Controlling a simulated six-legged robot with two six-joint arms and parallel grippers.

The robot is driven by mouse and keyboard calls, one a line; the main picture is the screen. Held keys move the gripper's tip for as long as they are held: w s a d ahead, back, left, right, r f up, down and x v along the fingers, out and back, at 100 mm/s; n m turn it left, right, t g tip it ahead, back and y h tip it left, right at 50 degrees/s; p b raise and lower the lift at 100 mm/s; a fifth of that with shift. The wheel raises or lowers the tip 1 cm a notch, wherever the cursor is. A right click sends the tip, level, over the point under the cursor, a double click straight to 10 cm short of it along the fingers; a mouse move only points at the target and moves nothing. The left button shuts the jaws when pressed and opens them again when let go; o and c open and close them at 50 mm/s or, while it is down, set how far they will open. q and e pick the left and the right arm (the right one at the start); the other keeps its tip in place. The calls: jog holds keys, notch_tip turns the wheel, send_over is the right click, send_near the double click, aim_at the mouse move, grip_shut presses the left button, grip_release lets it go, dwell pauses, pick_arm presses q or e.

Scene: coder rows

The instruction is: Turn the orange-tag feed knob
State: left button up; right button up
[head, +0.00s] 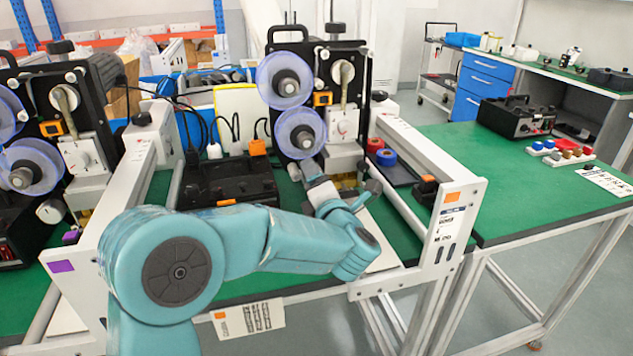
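The orange-tag machine (320,68) is the black coder at the centre with two blue-rimmed reels. An orange tag (452,197) is on the white end plate of its frame. A small round knob (342,127) is on the machine's white plate; I cannot tell for sure that it is the feed knob. My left arm reaches in from the lower left, and my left gripper (338,192) is low in front of the machine, below that knob and apart from it. Its fingers are small and partly blend with the machine's base, so their opening is unclear. My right gripper is not in view.
A second coder (60,100) with a purple tag (61,266) stands at the left. A black box (230,182) lies between the two machines. A black and orange block (427,187) is on the right rail. The right green table (520,205) has free room.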

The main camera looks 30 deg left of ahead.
pick_arm(q)
jog(key=v, duration=1.6)
jog(key=shift+d+b, duration=0.15)
jog(key=shift+b, duration=0.2)
